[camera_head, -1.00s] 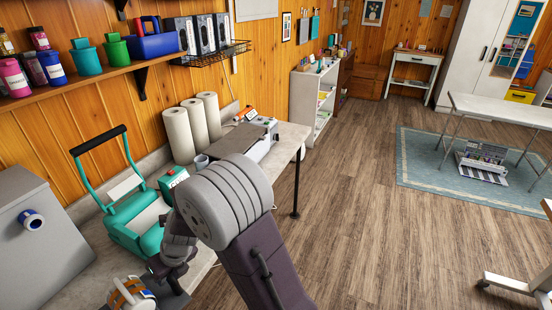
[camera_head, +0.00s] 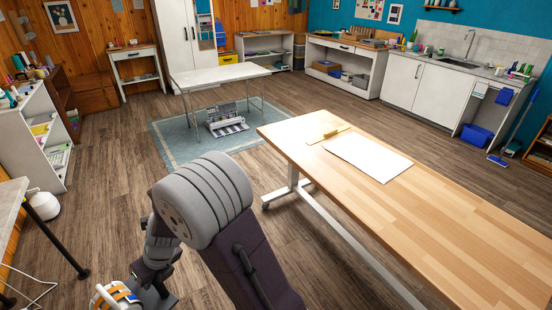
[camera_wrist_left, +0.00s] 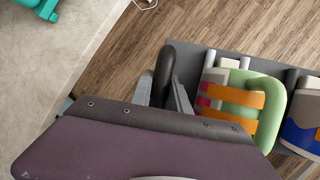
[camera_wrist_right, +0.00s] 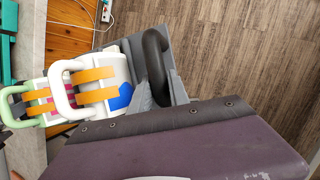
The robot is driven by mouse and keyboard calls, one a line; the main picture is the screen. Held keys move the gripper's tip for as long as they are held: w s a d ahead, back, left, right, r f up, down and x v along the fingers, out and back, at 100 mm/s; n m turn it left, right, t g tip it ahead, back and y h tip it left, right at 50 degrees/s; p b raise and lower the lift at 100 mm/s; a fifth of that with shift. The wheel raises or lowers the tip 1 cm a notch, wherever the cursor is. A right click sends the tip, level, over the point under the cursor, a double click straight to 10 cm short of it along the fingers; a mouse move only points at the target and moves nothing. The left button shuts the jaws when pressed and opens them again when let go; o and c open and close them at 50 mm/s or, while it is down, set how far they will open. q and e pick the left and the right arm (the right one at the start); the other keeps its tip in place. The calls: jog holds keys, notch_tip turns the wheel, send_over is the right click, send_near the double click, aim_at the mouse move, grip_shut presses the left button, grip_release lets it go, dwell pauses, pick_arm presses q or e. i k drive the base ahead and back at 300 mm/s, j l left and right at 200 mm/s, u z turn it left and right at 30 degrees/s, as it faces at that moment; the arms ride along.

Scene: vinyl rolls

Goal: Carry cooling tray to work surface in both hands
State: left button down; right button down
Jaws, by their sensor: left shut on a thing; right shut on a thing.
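The grey cooling tray (camera_head: 168,302) shows only in part at the bottom of the head view. It carries several mugs with orange bands; a white mug (camera_head: 112,299) shows there, and a green mug (camera_wrist_left: 268,101) in the left wrist view. My left gripper (camera_wrist_left: 166,92) is shut on the tray's black end handle (camera_wrist_left: 164,72). My right gripper (camera_wrist_right: 158,92) is shut on the opposite black handle (camera_wrist_right: 154,55). The tray is held above the floor. A wooden-topped work table (camera_head: 470,215) stands to the right, apart from the tray.
A white sheet (camera_head: 368,157) and a small yellowish item (camera_head: 328,134) lie at the table's far end; its nearer top is clear. A white folding table (camera_head: 220,75) stands on a blue rug (camera_head: 180,142) farther back. Open floor lies between. A bench edge (camera_head: 10,200) is at left.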

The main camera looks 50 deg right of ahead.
aim_at(448, 259)
jog(key=l+z, duration=0.2)
jog(key=z, duration=0.25)
jog(key=l+z, duration=0.25)
jog(key=z, duration=0.15)
jog(key=i+l+z, duration=0.1)
jog(key=z, duration=0.35)
jog(key=i+l+z, duration=0.1)
jog(key=l+z, duration=0.15)
jog(key=z, duration=0.2)
jog(key=i+l+z, duration=0.1)
jog(key=z, duration=0.3)
jog(key=i+l+z, duration=0.1)
jog(key=l+z, duration=0.3)
jog(key=i+z, duration=0.15)
jog(key=z, duration=0.25)
jog(key=i+l+z, duration=0.1)
jog(key=z, duration=0.3)
jog(key=i+z, duration=0.2)
jog(key=z, duration=0.2)
